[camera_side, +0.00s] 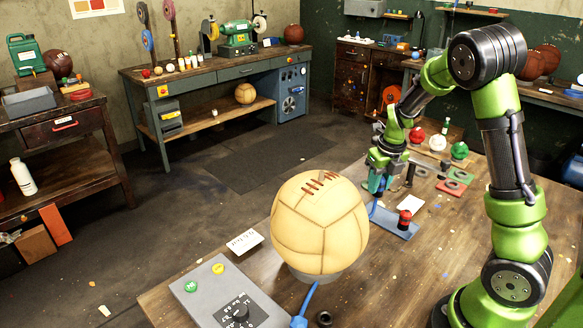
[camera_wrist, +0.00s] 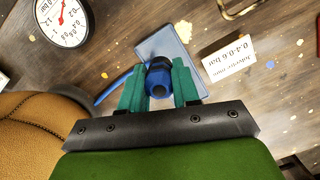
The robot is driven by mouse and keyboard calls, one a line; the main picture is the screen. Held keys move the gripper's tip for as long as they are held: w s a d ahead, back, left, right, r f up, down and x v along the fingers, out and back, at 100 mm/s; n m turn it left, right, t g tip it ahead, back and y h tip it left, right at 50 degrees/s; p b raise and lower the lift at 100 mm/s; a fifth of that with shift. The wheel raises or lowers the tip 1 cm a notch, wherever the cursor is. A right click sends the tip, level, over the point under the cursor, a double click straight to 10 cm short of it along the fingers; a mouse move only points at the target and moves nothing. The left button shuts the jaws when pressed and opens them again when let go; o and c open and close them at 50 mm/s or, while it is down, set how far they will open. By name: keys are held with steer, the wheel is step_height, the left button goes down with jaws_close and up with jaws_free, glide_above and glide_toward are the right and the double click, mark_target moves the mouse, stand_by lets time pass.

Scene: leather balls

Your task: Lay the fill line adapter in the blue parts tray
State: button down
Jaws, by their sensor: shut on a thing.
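The fill line adapter (camera_wrist: 158,76), a dark blue round fitting with a dark open end, is between the teal fingers of my gripper (camera_wrist: 158,90). My gripper is shut on it; in the side view my gripper (camera_side: 376,184) hangs over the table just behind the big ball. The blue parts tray (camera_side: 388,220) is a flat blue plate below my gripper; it also shows behind the adapter in the wrist view (camera_wrist: 178,48). A blue line (camera_wrist: 112,90) runs left from beside the adapter. I cannot tell whether the adapter touches the tray.
A tan leather ball (camera_side: 320,228) stands close left of the tray. A red and black part (camera_side: 404,219) is at the tray. A pressure card (camera_wrist: 229,62) lies beside the tray, and a gauge (camera_wrist: 64,20) is nearby. A grey control box (camera_side: 225,292) is at front left.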

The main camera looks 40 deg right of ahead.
steer(key=shift+f, duration=3.05)
steer(key=shift+f, duration=0.1)
steer(key=c, duration=0.8)
jaws_free()
